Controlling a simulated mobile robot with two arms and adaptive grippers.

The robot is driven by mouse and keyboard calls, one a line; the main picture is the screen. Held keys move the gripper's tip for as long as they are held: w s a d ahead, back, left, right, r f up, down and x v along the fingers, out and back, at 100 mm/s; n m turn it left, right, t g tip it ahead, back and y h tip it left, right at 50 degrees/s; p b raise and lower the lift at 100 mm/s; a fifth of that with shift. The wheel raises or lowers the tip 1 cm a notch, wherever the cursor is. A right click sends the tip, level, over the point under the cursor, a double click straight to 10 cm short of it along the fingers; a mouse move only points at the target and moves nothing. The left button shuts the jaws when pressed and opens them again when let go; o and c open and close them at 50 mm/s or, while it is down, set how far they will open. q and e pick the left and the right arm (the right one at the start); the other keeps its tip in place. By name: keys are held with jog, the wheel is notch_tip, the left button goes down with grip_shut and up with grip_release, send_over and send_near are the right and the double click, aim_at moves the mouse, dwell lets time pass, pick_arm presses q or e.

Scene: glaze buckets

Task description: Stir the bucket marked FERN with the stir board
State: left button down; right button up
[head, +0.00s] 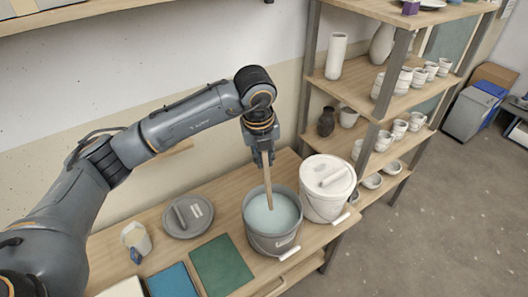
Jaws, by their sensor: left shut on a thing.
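My left gripper (262,157) is shut on the upper end of the wooden stir board (267,188). The board hangs nearly upright, and its lower end is in the pale blue glaze of the open grey bucket (272,240). The gripper is above the bucket's rim, apart from it. The bucket has a pale label on its front, too small to read, so I cannot tell whether it says FERN. A second, white bucket (322,205) with its lid on stands close to its right. My right gripper is not in view.
A round grey lid (188,216) lies on the wooden table left of the open bucket. A shelf with white pottery (395,85) stands behind at the right.

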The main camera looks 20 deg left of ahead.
pick_arm(q)
jog(key=shift+w+f+b, duration=0.15)
jog(key=shift+f+b, duration=0.2)
jog(key=shift+f, duration=0.45)
jog(key=f+b, duration=0.2)
jog(key=f, duration=0.1)
jog(key=shift+w+f, duration=0.25)
jog(key=shift+w, duration=0.1)
jog(key=f+b, duration=0.2)
jog(key=w+f+b, duration=0.1)
jog(key=f+b, duration=0.2)
jog(key=shift+f, duration=0.3)
jog(key=f+b, duration=0.2)
jog(key=w+f+b, duration=0.1)
jog(key=f+b, duration=0.3)
jog(key=f, duration=0.1)
jog(key=shift+w+d+f+b, duration=0.1)
jog(key=shift+w+b, duration=0.2)
jog(key=shift+b, duration=0.05)
jog(key=shift+w+f+b, duration=0.15)
jog(key=shift+f+b, duration=0.4)
jog(key=shift+f, duration=0.05)
